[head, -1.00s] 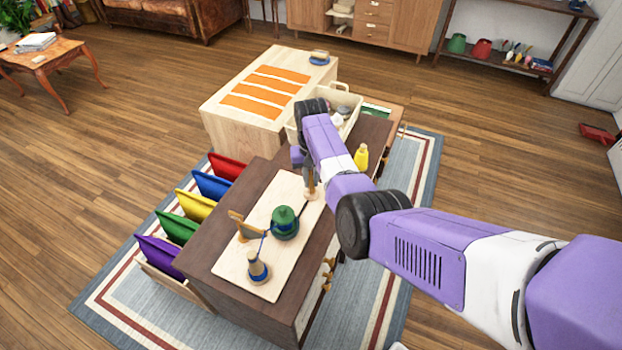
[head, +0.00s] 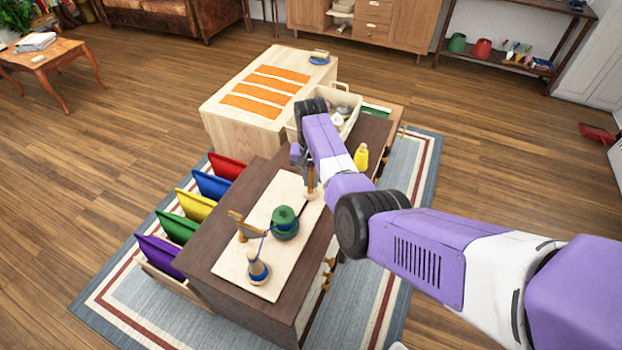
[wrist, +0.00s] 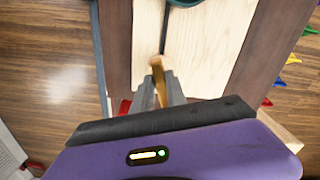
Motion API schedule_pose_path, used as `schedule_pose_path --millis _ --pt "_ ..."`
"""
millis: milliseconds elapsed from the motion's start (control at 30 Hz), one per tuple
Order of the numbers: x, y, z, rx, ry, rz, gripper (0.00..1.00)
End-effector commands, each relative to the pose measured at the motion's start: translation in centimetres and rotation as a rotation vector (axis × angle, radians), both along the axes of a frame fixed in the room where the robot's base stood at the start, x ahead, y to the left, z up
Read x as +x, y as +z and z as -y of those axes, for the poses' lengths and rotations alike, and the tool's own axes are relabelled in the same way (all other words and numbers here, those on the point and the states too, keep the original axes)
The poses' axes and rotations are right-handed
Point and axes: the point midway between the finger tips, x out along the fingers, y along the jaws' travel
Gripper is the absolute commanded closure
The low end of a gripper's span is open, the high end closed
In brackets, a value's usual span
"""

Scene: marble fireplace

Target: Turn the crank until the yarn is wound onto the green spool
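The green spool (head: 286,224) stands near the middle of a pale wooden board (head: 232,262). Blue yarn runs from a small wooden-based cone (head: 258,272) past a wooden guide (head: 240,224) to the green spool, where some blue shows. A dark crank arm (wrist: 166,32) leads from the spool to an upright wooden crank handle (wrist: 158,80). My gripper (wrist: 161,92) has its grey fingers closed around this handle at the board's far end. In the head view my arm partly covers the gripper, and the handle (head: 311,180) shows below it.
The board lies on a dark brown cabinet top (head: 215,240). Coloured upright panels stand along its left side. A yellow bottle (head: 361,157) and a cream bin (head: 352,100) are beyond my wrist. A pale table (head: 222,108) with orange strips stands behind.

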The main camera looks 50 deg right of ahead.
Motion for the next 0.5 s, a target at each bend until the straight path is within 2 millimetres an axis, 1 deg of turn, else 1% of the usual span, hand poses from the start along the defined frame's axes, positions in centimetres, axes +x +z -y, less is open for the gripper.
schedule_pose_path --millis 33,100,367,500 --pt "0.02 0.06 0.02 -0.001 0.000 0.001 0.72" --pt "0.02 0.05 0.02 -0.001 0.000 0.001 0.62" --pt "0.03 0.03 0.00 0.000 0.001 0.001 0.62" --pt "0.10 0.76 0.04 -0.002 0.001 0.003 0.62"
